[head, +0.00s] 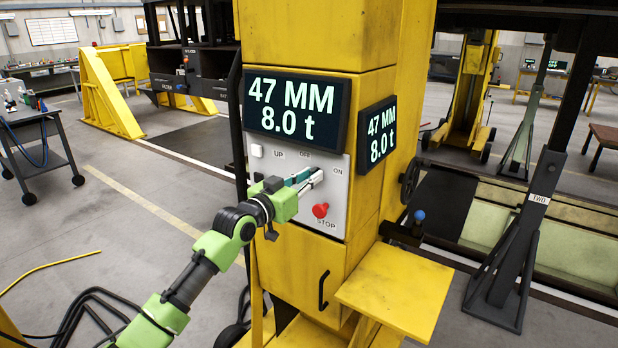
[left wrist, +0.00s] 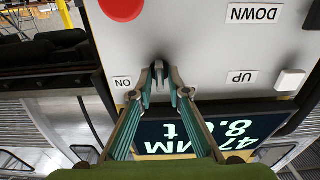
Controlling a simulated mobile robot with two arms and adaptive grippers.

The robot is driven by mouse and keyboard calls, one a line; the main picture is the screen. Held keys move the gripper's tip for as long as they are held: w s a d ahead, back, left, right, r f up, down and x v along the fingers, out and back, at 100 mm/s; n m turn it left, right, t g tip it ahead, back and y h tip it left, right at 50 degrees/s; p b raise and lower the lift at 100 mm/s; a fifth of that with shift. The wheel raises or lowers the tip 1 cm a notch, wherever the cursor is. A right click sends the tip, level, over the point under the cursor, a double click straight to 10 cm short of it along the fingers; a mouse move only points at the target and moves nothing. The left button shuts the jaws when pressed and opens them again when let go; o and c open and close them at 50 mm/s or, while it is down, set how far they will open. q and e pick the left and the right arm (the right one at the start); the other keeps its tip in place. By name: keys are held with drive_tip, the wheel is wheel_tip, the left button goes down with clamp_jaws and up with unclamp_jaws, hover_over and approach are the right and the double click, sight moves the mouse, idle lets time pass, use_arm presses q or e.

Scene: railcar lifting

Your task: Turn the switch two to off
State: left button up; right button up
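The grey control panel (head: 335,205) on the yellow lifting jack carries labels UP, OFF, ON and STOP. My left gripper (head: 312,178) reaches it from the lower left and covers part of it, near the ON label. In the left wrist view, which shows the panel upside down, the two fingertips (left wrist: 160,77) close around a small dark switch knob (left wrist: 158,70) beside the ON label. The knob's exact angle is hard to tell. My right gripper is not in view.
A red STOP button (head: 320,210) sits just below my left gripper. A display (head: 296,108) reading 47 MM and 8.0 t is above the panel. A yellow shelf (head: 395,290) juts out lower right. A cart (head: 40,145) stands far left, with open floor between.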

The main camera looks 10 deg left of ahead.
use_arm(q)
drive_tip(key=v, duration=1.2)
drive_tip(key=shift+a+f, duration=0.1)
idle(0.4)
